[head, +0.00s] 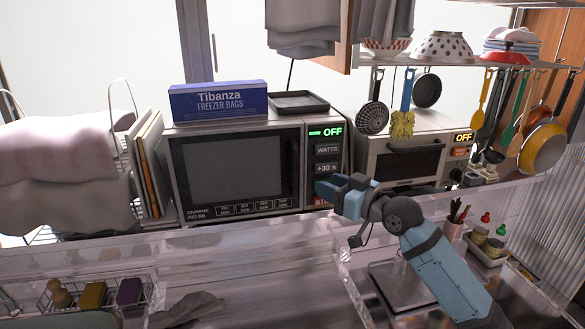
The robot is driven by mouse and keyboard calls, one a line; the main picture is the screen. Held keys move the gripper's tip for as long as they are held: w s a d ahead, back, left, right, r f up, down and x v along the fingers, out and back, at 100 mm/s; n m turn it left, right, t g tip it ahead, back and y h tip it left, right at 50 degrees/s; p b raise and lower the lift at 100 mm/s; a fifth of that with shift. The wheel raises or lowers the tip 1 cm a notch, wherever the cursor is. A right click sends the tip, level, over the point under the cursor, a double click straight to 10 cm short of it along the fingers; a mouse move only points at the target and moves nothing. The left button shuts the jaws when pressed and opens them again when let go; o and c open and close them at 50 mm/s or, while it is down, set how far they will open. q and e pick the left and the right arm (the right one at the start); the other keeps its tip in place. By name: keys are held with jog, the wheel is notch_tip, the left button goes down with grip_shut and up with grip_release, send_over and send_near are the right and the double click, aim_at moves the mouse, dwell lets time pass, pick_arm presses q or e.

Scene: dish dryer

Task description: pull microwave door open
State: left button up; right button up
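The microwave (228,167) stands on the back shelf with its dark-windowed door shut. Its control panel (326,151) at the right of the door shows a green OFF display, WATTS and +30 s buttons, and a red button partly covered by my gripper. My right gripper (326,186) is in front of the lower part of this panel, close to the door's right edge. Whether it touches the panel, and whether its fingers are apart, I cannot tell. My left gripper is not in view.
A freezer bags box (218,101) and a dark tray (299,102) lie on top of the microwave. Upright boards (150,165) stand close at its left. A toaster oven (405,160) is at its right, under hanging utensils (403,115). A transparent ledge (240,231) runs in front.

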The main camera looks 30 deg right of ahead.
jog(key=p, duration=0.2)
send_over(295, 192)
jog(key=shift+w+d+f, duration=0.1)
jog(key=shift+w+d, duration=0.1)
jog(key=shift+w, duration=0.15)
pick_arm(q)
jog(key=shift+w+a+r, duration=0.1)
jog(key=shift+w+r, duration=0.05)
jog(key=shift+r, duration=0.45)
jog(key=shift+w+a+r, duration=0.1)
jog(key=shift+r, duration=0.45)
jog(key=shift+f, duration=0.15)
pick_arm(e)
grip_shut()
